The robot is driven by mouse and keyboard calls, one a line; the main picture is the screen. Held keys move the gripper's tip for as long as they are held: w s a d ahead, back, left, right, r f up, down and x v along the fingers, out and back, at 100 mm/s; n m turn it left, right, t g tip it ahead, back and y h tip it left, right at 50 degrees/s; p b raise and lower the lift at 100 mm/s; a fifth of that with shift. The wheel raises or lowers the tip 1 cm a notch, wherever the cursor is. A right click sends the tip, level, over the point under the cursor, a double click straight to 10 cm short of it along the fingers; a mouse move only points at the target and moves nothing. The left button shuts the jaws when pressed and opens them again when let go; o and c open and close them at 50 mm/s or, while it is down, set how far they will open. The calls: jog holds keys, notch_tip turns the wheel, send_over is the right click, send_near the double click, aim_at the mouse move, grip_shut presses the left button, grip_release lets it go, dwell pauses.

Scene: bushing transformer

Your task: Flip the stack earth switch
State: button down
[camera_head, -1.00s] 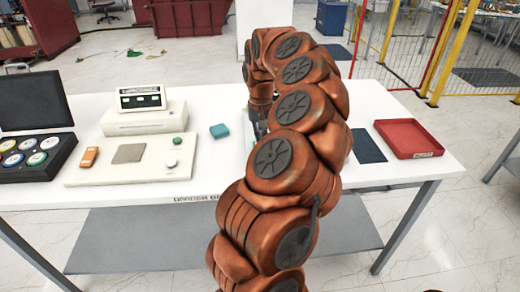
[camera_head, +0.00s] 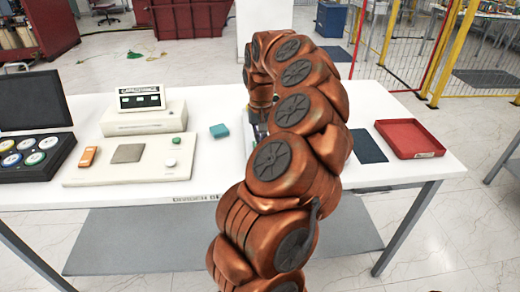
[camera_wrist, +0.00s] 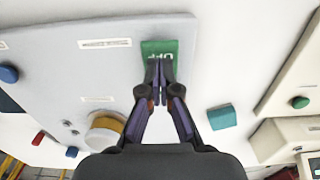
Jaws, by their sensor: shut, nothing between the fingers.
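A green switch (camera_wrist: 160,48) with white letters that look like "OFF" sits on a light grey panel (camera_wrist: 50,62) in the wrist view. I take it to be the stack earth switch; its own label is too small to read. My gripper (camera_wrist: 159,68) is shut and empty, its fingertips at the lower edge of the green switch. I cannot tell whether they touch it. The fingers hide the lower part of the switch. In the head view my copper-coloured arm hides the gripper and most of this panel.
On the white table (camera_head: 350,195) stand a capacitance meter (camera_head: 142,110), a pale panel with a green button (camera_head: 177,140), a teal block (camera_head: 219,131) and a black case (camera_head: 40,155). A red tray (camera_head: 410,138) lies at the right. The teal block (camera_wrist: 222,118) is close beside the gripper.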

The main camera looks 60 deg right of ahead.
jog(key=shift+f+b, duration=0.85)
jog(key=shift+f, duration=0.15)
dwell(0.7)
jog(key=shift+r, duration=0.15)
jog(key=shift+r+p, duration=0.65)
jog(key=shift+r, duration=2.75)
